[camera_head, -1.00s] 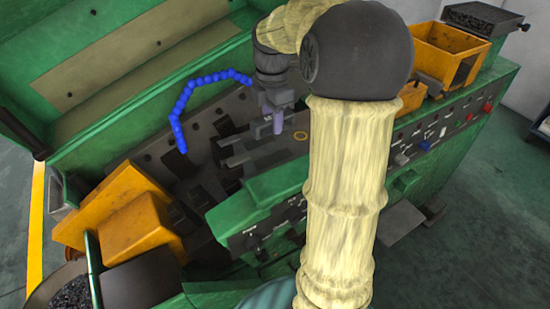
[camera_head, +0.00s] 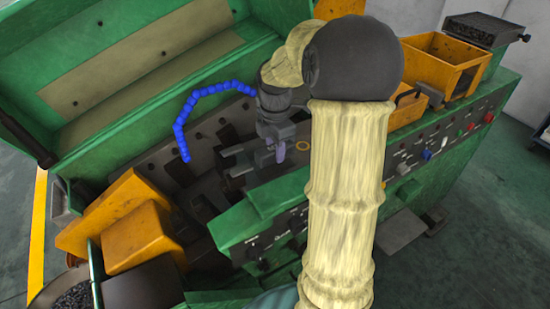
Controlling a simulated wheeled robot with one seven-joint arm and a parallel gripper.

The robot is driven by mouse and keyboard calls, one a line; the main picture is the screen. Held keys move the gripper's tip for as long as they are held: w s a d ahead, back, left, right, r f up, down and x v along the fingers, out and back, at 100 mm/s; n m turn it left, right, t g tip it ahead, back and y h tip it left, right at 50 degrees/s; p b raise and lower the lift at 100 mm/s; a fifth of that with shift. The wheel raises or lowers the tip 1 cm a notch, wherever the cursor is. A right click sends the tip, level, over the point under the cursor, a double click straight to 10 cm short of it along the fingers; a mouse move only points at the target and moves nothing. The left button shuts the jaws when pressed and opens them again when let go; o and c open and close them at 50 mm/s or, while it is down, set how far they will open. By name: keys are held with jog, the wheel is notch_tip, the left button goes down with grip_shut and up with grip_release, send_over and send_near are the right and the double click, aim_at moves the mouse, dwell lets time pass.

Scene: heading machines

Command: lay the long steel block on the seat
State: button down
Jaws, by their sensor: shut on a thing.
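My gripper (camera_head: 275,152) is at the end of my arm, low over the machine's dark bed, and points down. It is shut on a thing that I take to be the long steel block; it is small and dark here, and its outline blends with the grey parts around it. Grey steel parts (camera_head: 236,158) lie just left of the gripper. I cannot tell which surface is the seat, nor whether the block touches it.
A blue jointed hose (camera_head: 183,115) arches left of the gripper. The raised green cover (camera_head: 130,75) stands behind. An orange guard (camera_head: 135,225) is at the left. A green control panel (camera_head: 265,205) is in front. Orange bins (camera_head: 440,65) stand at the right.

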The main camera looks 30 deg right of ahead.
notch_tip(320, 180, down, 3)
jog(key=shift+s+a+p, duration=0.1)
jog(key=shift+a+p, duration=0.05)
jog(key=shift+p, duration=0.15)
jog(key=shift+f, duration=0.35)
jog(key=shift+s, duration=0.1)
jog(key=c, duration=1)
grip_release()
jog(key=shift+f, duration=0.15)
jog(key=shift+c, duration=0.2)
jog(key=shift+w+r, duration=0.25)
notch_tip(320, 180, up, 12)
jog(key=shift+f+b, duration=0.25)
jog(key=shift+b, duration=0.4)
jog(key=shift+s+r, duration=0.15)
jog(key=shift+s, duration=0.1)
